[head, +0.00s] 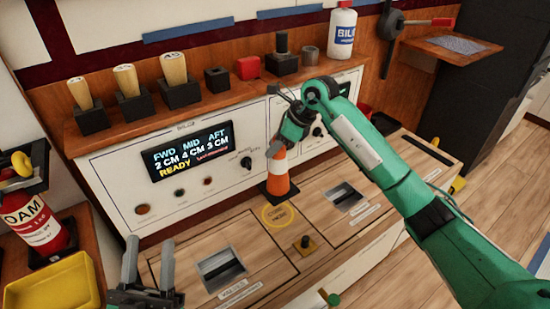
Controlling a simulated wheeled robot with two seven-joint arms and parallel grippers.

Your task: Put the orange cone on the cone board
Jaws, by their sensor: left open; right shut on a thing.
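The orange cone (279,180), with a white band and a dark square base, stands upright at the back of the wooden bench top. My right gripper (277,149) is shut on its upper part, which the fingers partly hide. A yellow ring with small lettering (278,217) is marked on the wood just in front of the cone's base; it looks like the cone board's spot. I cannot tell whether the base touches the wood or hangs slightly above it. My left gripper (149,270) is open and empty at the lower left.
Behind is a panel with a lit display (187,151). A shelf (140,119) above holds wooden-handled tools. A yellow tray (52,285) and red canister (35,222) stand left.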

